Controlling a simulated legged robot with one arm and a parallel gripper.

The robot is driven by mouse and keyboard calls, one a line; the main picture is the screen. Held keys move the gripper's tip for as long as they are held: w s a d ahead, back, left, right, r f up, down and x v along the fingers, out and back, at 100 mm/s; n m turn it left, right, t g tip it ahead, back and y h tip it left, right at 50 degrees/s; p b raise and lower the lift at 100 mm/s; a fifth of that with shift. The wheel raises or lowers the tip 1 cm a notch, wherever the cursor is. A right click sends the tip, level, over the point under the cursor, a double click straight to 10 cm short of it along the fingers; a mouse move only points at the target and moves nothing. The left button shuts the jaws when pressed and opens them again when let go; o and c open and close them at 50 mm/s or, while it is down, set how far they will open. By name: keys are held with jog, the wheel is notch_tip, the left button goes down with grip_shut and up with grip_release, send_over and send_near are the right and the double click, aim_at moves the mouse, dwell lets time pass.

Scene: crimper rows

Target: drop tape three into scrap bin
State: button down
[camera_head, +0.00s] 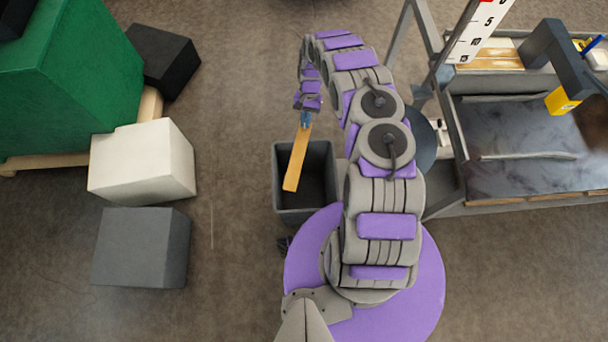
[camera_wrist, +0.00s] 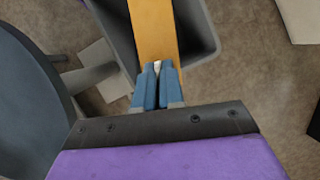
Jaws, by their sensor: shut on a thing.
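My gripper (camera_head: 306,118) is shut on one end of a flat orange-yellow tape strip (camera_head: 296,160). The strip hangs over the open grey scrap bin (camera_head: 278,178), which stands on the floor. In the wrist view the blue fingers of my gripper (camera_wrist: 157,75) pinch the strip (camera_wrist: 153,30), and the bin's rim (camera_wrist: 119,32) shows around it. The strip covers part of the bin's opening. I see no number on the strip. Its exact height above the rim is hard to tell.
A grey workbench (camera_head: 530,205) with a dark worktop and a yellow-tipped tool (camera_head: 562,101) stands at the right. Green (camera_head: 70,80), white (camera_head: 143,160), grey (camera_head: 142,247) and black (camera_head: 163,60) blocks stand at the left. The floor between them and the bin is clear.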

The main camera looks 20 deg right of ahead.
jog(key=d+f+m+b, duration=0.1)
jog(key=d+f+b, duration=0.1)
jog(key=f, duration=0.6)
jog(key=s+d+f+m+b, duration=0.1)
jog(key=d+f+b, duration=0.1)
jog(key=f, duration=0.6)
jog(key=shift+s+d+y+b, duration=0.15)
jog(key=shift+y+b, duration=0.2)
jog(key=shift+y, duration=0.05)
jog(key=c, duration=1.2)
grip_release()
jog(key=shift+o, duration=0.2)
jog(key=shift+r, duration=0.1)
jog(key=p+v, duration=0.4)
jog(key=v, duration=1.3)
